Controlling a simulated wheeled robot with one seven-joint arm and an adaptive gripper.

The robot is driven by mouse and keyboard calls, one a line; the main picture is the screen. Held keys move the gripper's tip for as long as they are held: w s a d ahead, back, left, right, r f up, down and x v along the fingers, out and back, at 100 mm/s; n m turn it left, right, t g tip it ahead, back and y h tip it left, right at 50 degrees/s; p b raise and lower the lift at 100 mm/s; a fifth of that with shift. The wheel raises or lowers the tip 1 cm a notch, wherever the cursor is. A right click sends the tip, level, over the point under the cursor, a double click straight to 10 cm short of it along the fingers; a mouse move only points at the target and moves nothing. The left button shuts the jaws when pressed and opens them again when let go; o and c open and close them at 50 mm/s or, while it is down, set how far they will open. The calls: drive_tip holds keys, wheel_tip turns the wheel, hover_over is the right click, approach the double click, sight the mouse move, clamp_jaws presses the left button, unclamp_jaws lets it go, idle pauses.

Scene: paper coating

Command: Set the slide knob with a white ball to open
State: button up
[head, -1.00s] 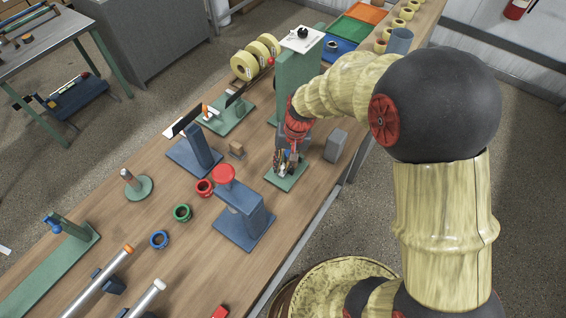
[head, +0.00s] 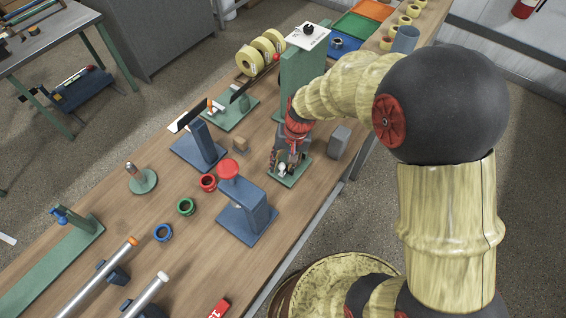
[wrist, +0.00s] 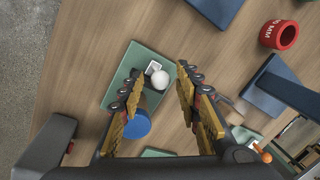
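The slide knob's white ball (wrist: 160,80) is in the wrist view, beside a small pale plate (wrist: 153,66) on a green base (wrist: 122,75). In the head view the white ball (head: 282,168) shows small on the green base (head: 292,178). My gripper (wrist: 159,74) is open, one finger on each side of the ball in the wrist view. I cannot tell whether either finger touches it. My gripper (head: 284,158) hangs over the base in the head view. A blue round part (wrist: 138,124) is partly behind the left finger. No open or closed marking is readable.
A grey block (head: 338,142) stands close on the right. A tall green stand (head: 302,75) is behind. Red (head: 208,182), green and blue rings lie on the table.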

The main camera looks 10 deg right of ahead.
drive_tip(key=shift+r, duration=0.1)
drive_tip(key=r, duration=0.4)
drive_tip(key=d+r, duration=0.1)
drive_tip(key=r, duration=0.2)
drive_tip(key=d+r, duration=0.1)
drive_tip(key=r, duration=0.3)
drive_tip(key=shift+s+d+r, duration=0.15)
drive_tip(key=shift+s+r, duration=0.05)
drive_tip(key=shift+r, duration=0.1)
drive_tip(key=shift+s+d+r+n+t+h, duration=0.35)
drive_tip(key=shift+s+d+r+t, duration=0.8)
drive_tip(key=shift+s+r, duration=1.55)
drive_tip(key=shift+s+d+r+n+t+h, duration=0.5)
drive_tip(key=shift+s+d+r, duration=1.5)
drive_tip(key=shift+s, duration=1.15)
drive_tip(key=shift+s+d+r+n+t+h, duration=0.25)
drive_tip(key=shift+s+d+r+t, duration=0.85)
drive_tip(key=shift+s+r, duration=1.7)
